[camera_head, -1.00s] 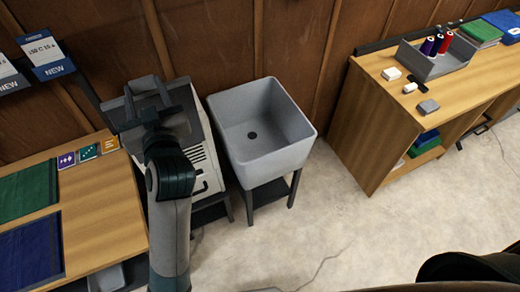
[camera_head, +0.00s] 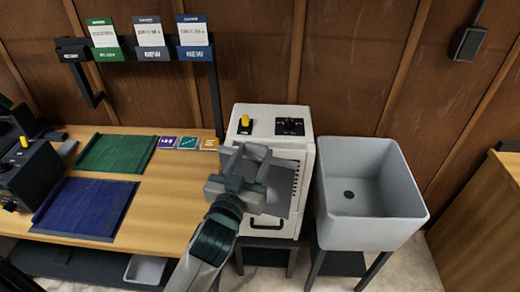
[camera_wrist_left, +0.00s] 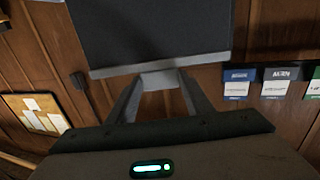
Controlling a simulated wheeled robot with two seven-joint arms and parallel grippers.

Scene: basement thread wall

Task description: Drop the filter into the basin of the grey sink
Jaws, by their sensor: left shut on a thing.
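My left gripper (camera_head: 240,170) is in front of the white machine, left of the grey sink. It is shut on the filter, a flat dark grey panel (camera_head: 288,180) with a pale edge. In the left wrist view the filter (camera_wrist_left: 150,35) stands out beyond the two fingers (camera_wrist_left: 160,90), which close on a small grey tab at its edge. The grey sink (camera_head: 370,225) stands to the right, its basin open and empty with a dark drain hole. The filter is left of the basin, not over it. My right gripper is not in view.
The white machine (camera_head: 257,122) has a yellow knob and stands close beside the sink. A wooden table (camera_head: 165,195) with green and blue mats is at the left. Tagged holders (camera_head: 150,53) hang above. A wooden cabinet (camera_head: 485,215) is at the right.

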